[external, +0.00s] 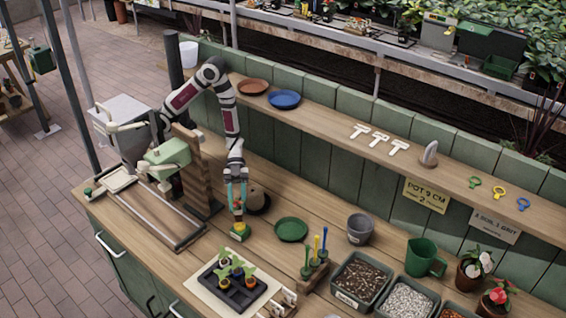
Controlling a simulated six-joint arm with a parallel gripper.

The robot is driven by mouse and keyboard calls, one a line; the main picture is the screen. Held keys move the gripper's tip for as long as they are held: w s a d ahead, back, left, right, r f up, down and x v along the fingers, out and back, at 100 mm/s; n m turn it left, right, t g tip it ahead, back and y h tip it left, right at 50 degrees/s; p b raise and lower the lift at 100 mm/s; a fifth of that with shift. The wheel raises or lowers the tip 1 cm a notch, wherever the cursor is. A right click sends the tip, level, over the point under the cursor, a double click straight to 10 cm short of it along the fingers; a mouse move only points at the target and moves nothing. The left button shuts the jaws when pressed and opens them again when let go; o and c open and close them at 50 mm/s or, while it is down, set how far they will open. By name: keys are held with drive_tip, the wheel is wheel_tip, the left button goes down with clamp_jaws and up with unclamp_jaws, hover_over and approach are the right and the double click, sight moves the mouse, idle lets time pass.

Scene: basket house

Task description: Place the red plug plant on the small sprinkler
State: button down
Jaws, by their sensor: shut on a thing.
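My gripper (238,205), with teal fingers, points down over the bench left of the green saucer. It is shut on a small orange-red thing that looks like the red plug plant (238,213); the fingers hide much of it. A small green and yellow thing (240,232) is directly below the fingertips. I cannot tell whether it is the small sprinkler, or whether the plant touches it. Several plug plants with coloured plugs stand in a black tray (245,301) at the front of the bench.
A green saucer (291,229) lies right of my gripper, and a brown round thing (257,200) is behind it. A wooden rack with upright tools (315,262), a grey pot (360,229) and soil bins (362,278) stand farther right. A green-and-grey machine (168,155) stands left.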

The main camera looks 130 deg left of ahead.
drive_tip(key=shift+f, duration=1.05)
drive_tip(key=shift+f, duration=0.1)
drive_tip(key=c, duration=0.5)
unclamp_jaws()
drive_tip(key=shift+f, duration=0.1)
drive_tip(key=shift+c, duration=0.2)
